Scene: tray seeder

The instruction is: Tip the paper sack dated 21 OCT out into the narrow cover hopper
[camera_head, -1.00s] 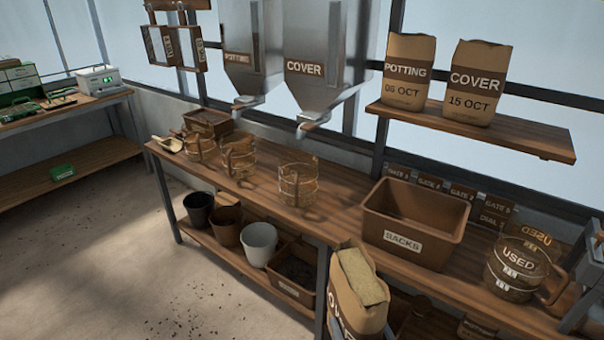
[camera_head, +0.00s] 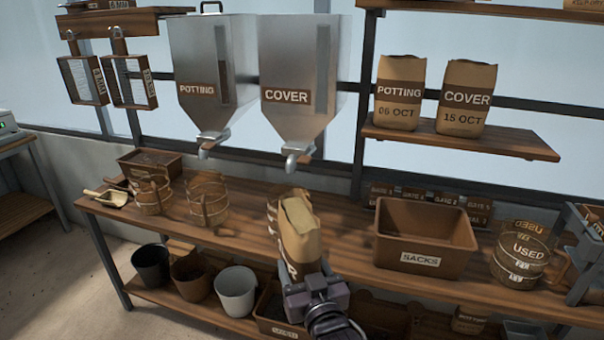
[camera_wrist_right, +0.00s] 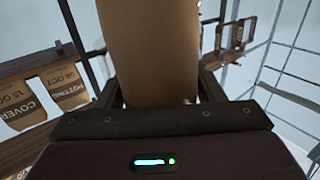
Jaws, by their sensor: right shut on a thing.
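My right gripper (camera_head: 312,280) is shut on a brown paper sack (camera_head: 298,242), upright with a slight tilt, in front of the bench. Its label is mostly turned away and I cannot read a date. A pale patch shows at its top. In the right wrist view the sack (camera_wrist_right: 150,50) stands between the fingers (camera_wrist_right: 168,92). The grey metal cover hopper (camera_head: 290,60), labelled COVER, hangs above and behind the sack, its spout (camera_head: 297,155) pointing down. The potting hopper (camera_head: 205,65) hangs to its left. My left gripper is not in view.
A shelf (camera_head: 470,140) at right bears a potting sack (camera_head: 400,90) dated 06 OCT and a cover sack (camera_head: 466,98) dated 15 OCT. On the bench stand a SACKS crate (camera_head: 425,240), a USED basket (camera_head: 520,262) and wire baskets (camera_head: 207,200). Pots (camera_head: 236,290) stand below.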

